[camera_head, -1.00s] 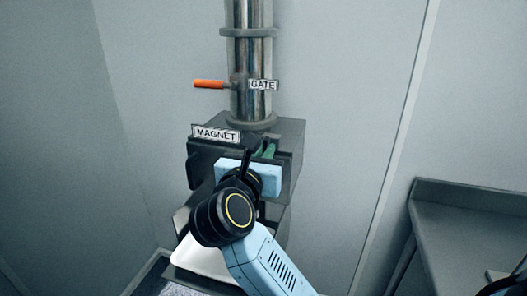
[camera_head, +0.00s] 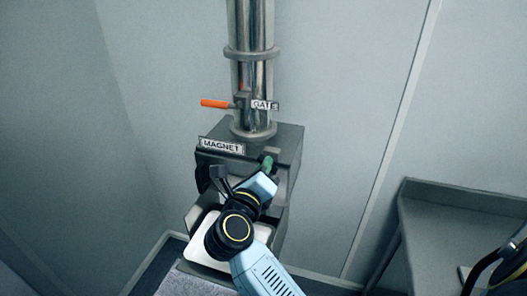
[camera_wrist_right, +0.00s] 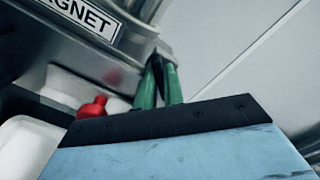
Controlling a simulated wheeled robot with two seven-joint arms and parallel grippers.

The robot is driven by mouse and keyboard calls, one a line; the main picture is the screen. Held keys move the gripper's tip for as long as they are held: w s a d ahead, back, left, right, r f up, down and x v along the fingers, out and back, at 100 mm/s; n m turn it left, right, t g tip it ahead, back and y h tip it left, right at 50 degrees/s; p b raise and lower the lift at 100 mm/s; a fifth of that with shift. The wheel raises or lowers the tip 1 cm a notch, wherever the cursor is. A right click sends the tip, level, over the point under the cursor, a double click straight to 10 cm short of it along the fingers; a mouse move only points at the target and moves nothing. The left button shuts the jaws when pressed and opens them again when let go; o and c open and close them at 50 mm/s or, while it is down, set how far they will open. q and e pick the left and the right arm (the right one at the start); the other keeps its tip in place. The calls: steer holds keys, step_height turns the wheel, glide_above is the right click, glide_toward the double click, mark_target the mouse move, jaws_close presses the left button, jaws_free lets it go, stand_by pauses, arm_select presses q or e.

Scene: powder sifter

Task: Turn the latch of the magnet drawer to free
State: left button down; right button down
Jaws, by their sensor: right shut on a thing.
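The magnet drawer's dark housing (camera_head: 283,140) carries the MAGNET label (camera_head: 222,146) and sits below the steel pipe. My right gripper (camera_head: 267,163) is at the housing's right front edge. In the right wrist view its green fingers (camera_wrist_right: 160,84) are closed around a small dark piece at the housing's corner, which appears to be the latch. The fingers hide most of it, so its exact angle cannot be told. A red knob (camera_wrist_right: 92,108) shows on the front, left of the fingers. My left gripper is not in view.
The gate's orange handle (camera_head: 215,103) sticks out left from the pipe (camera_head: 252,60) above the housing. A white tray (camera_head: 196,246) lies below the drawer. A grey table (camera_head: 465,199) stands at the right. Plain walls close in behind and left.

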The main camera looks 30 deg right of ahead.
steer(key=shift+a+f+n+p, duration=0.1)
steer(key=shift+f+n+p, duration=0.05)
steer(key=shift+n+p, duration=2.25)
steer(key=shift+f+n+p, duration=0.1)
steer(key=shift+n+p, duration=1.8)
steer(key=shift+p, duration=0.9)
steer(key=c, duration=1.5)
jaws_free()
steer(key=b+v, duration=0.2)
steer(key=v, duration=0.5)
steer(key=shift+a, duration=0.15)
steer(key=shift+s, duration=0.15)
